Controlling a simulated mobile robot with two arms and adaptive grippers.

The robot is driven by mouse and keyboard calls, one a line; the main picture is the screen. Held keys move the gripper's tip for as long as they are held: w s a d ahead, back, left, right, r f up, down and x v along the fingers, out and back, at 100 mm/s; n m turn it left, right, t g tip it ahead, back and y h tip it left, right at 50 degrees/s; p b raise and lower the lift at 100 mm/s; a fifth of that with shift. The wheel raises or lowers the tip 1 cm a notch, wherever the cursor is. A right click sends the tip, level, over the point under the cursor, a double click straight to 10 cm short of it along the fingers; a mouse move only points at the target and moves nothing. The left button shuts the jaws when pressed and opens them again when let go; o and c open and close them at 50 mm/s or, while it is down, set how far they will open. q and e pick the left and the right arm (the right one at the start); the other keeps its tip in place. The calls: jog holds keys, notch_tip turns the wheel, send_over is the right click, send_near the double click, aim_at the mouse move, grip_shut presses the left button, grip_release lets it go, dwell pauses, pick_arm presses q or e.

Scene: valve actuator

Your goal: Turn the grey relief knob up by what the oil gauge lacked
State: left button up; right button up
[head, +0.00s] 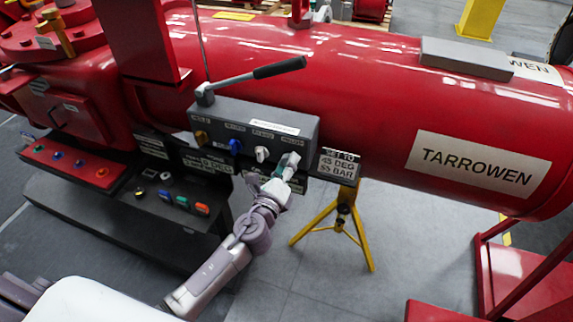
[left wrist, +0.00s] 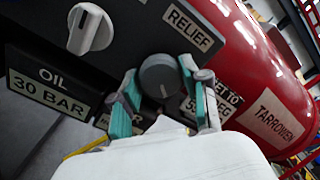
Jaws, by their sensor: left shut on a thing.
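The grey relief knob (left wrist: 160,76) sits on the dark control box under a RELIEF label (left wrist: 188,24). My left gripper (left wrist: 159,84) is around it, with teal pads on either side, shut on it. In the head view my left gripper (head: 284,172) reaches the right end of the box (head: 225,118) and mostly hides the knob. A plate below the box reads OIL 30 BAR (left wrist: 48,88). A sign (head: 338,165) at the right reads SET TO 45 DEG 55 BAR; the left wrist view shows it partly covered. My right gripper is not in view.
A white knob (head: 262,154), a blue knob (head: 236,146) and a brass-coloured knob (head: 201,137) share the box. A black-handled lever (head: 278,67) stands above it. The red TARROWEN cylinder (head: 380,110) lies behind. A yellow stand (head: 340,222) is below at the right.

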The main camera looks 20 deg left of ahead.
pick_arm(q)
jog(key=o, duration=1.1)
jog(key=shift+o, duration=0.2)
jog(key=s, duration=1.2)
jog(key=shift+a, duration=0.2)
